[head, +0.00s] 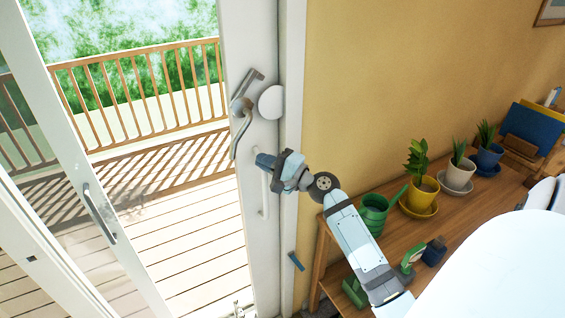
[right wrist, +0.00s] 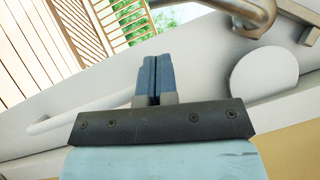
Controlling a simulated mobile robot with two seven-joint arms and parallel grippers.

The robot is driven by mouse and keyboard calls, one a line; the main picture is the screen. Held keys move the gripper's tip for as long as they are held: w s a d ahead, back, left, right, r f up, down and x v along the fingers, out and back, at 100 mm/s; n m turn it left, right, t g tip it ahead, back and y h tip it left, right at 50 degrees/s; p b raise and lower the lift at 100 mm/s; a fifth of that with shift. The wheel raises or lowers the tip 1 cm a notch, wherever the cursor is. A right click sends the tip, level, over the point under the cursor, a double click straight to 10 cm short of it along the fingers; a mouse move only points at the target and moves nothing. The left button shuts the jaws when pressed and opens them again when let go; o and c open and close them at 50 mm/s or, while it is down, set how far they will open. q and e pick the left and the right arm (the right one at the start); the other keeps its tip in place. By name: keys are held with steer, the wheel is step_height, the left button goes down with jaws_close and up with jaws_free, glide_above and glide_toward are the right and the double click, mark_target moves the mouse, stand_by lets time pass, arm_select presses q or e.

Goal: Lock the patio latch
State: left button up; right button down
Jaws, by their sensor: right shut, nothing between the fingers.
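The patio latch is a grey metal lever (head: 241,125) on the white door frame (head: 262,50), with its curved end hanging down. A bent metal piece (head: 250,82) sits just above it, and a white round plate (head: 271,102) is beside it. In the right wrist view, the curved metal lever (right wrist: 262,14) shows at the top, and the round plate (right wrist: 264,72) at right. My right gripper (head: 266,160) is shut and empty, just below and right of the lever's end, apparently apart from it. Its closed fingers (right wrist: 153,80) point towards the frame. My left gripper is out of view.
A white pull bar (head: 265,195) is on the frame below my right gripper. A glazed panel with a grey handle (head: 99,212) stands at left, with a deck beyond. The wooden table (head: 385,262) at right holds potted plants and a green watering can (head: 374,213).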

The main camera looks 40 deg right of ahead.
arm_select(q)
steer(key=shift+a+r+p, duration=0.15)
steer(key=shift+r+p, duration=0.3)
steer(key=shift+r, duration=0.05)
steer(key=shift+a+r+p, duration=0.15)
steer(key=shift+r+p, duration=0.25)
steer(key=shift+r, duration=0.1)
arm_select(e)
steer(key=w+a, duration=0.1)
steer(key=a, duration=0.1)
steer(key=w+a+r, duration=0.1)
steer(key=shift+w+a, duration=0.2)
steer(key=shift+a, duration=0.2)
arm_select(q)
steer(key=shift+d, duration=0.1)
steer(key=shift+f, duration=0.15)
arm_select(e)
steer(key=shift+a, duration=0.1)
